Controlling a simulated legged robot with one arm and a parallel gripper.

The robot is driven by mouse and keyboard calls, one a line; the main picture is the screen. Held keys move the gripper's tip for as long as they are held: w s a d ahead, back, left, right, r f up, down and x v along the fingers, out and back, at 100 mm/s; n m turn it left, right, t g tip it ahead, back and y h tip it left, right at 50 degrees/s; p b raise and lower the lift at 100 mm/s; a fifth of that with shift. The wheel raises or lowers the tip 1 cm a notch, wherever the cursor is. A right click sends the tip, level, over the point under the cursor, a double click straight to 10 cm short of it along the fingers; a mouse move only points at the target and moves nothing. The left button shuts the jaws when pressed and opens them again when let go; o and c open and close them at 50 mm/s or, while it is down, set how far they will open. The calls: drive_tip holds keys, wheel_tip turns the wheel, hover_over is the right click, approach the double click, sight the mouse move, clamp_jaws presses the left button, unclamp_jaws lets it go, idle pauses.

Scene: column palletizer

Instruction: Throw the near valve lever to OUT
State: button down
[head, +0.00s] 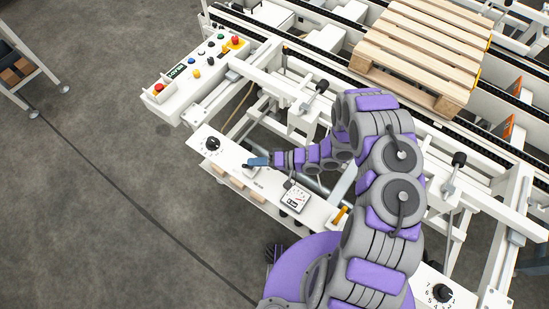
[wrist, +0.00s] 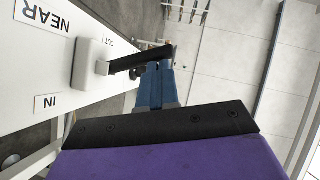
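The near valve lever (wrist: 140,60) is a black handle on a white base, on the white panel (wrist: 60,75) in the wrist view. The panel carries a NEAR label (wrist: 42,15), an OUT mark (wrist: 118,43) above the lever and an IN mark (wrist: 50,103) below it. The handle sticks out from the panel, tilted slightly to the OUT side. My gripper (wrist: 156,70) has blue fingers close together, with their tips at the outer part of the handle. Contact is not clear. In the head view my gripper (head: 258,161) is at the panel above the small label; the lever is hardly distinguishable.
A black dial (head: 212,143) and a square gauge (head: 296,198) stand on the same panel. A button box (head: 195,75) is farther back, beside white rails. A wooden pallet (head: 425,45) lies on the conveyor. The grey floor at left is mostly clear.

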drive_tip(key=d+r, duration=0.3)
drive_tip(key=d, duration=1.4)
drive_tip(key=shift+w+p, duration=0.25)
drive_tip(key=shift+p, duration=0.2)
drive_tip(key=shift+w+d+r, duration=0.1)
drive_tip(key=shift+d, duration=0.05)
